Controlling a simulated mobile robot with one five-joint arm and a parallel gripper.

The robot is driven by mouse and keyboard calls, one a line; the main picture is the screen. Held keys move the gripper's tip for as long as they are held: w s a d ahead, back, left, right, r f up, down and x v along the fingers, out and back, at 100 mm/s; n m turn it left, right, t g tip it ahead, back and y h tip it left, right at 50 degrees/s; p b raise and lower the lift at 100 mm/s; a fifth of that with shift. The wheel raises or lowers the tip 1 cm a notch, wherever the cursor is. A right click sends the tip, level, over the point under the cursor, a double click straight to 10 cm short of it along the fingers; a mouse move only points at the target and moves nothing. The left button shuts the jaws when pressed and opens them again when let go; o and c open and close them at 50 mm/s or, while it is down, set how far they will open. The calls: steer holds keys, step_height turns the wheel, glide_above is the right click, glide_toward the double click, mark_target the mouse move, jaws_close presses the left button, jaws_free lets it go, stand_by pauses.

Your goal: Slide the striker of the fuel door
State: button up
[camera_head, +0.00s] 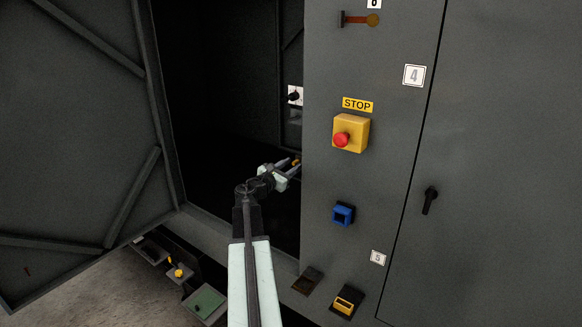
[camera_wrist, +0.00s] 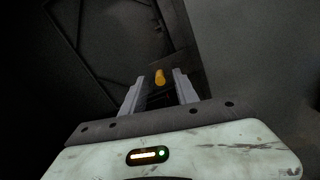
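A small orange-yellow peg (camera_wrist: 160,77), which looks like the striker, stands out in the wrist view, between and just beyond my fingertips. In the head view it is a small yellow spot (camera_head: 296,162) by the right edge of the dark opening. My gripper (camera_head: 290,168) reaches into that opening, close to this edge. In the wrist view my gripper (camera_wrist: 159,80) is open, with a finger on each side of the peg. I cannot tell whether either finger touches it. The peg's mount is mostly dark.
A large grey door (camera_head: 75,110) stands open at the left. Small fittings lie below the opening.

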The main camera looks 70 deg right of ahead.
steer(key=v, duration=0.7)
steer(key=shift+a, duration=0.2)
steer(key=shift+w, duration=0.1)
steer(key=w+a+f+n+t+y, duration=0.15)
steer(key=w+a+t, duration=0.25)
steer(key=w+a, duration=0.85)
steer(key=w+a+f+n+t, duration=0.25)
steer(key=w+a, duration=0.65)
steer(key=w, duration=0.6)
steer(key=w+a+f+m+t+y, duration=0.1)
steer(key=w+a+f+m+y, duration=0.2)
steer(key=a, duration=0.6)
steer(key=w+a+f+t+y, duration=0.2)
steer(key=w+a+f, duration=0.25)
steer(key=a, duration=0.55)
steer(key=s+a+f+m+g+y, duration=0.1)
steer(key=s+a+f+m+y, duration=0.2)
steer(key=a, duration=0.7)
steer(key=s+a+f+m+g+y, duration=0.2)
steer(key=s+a+f+m+y, duration=0.2)
steer(key=a, duration=0.6)
steer(key=s+a+f+m+g+y, duration=0.2)
steer(key=s+a+f+m+y, duration=0.1)
steer(key=a, duration=0.7)
step_height(320, 180, down, 3)
steer(key=m+y, duration=0.1)
steer(key=m, duration=0.2)
steer(key=shift+s+a+m+b, duration=0.25)
steer(key=shift+a+m+b, duration=0.05)
steer(key=shift+m, duration=0.1)
